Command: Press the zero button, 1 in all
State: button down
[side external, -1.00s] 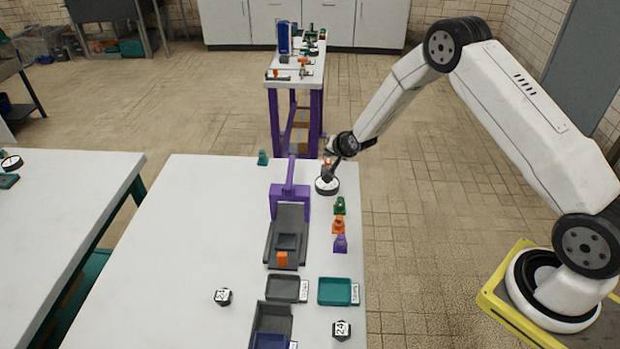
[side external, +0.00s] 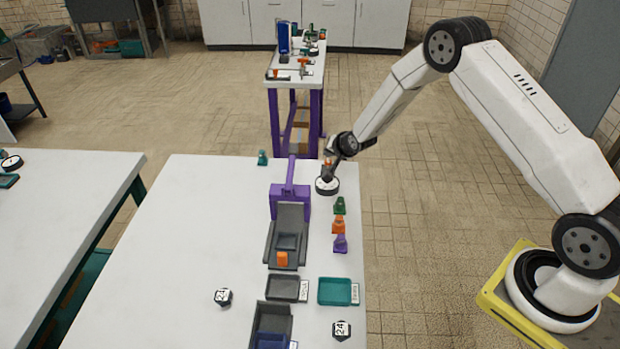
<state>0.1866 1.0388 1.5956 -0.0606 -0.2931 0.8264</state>
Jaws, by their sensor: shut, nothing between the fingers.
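A round white disc with a dark rim (side external: 327,187) lies on the white table near its far right edge. It may be the zero button, but no label can be read on it. My gripper (side external: 327,176) is shut and empty, pointing down right over the disc. The fingertips are at or just above its top; I cannot tell whether they touch. A small red-orange part shows by the gripper, and the gripper hides the far part of the disc.
A purple-and-grey stand (side external: 290,200) is left of the disc. Green, orange (side external: 338,224) and purple pieces stand in front of it. Grey (side external: 282,298) and teal (side external: 334,304) trays and dark labelled blocks (side external: 341,330) are nearer.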

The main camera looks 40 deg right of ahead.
aim_at(329, 162)
jog(key=shift+f, duration=1.4)
dwell(1.9)
jog(key=shift+r, duration=1.35)
jog(key=shift+r, duration=0.15)
jog(key=shift+r, duration=2.35)
jog(key=shift+r, duration=0.1)
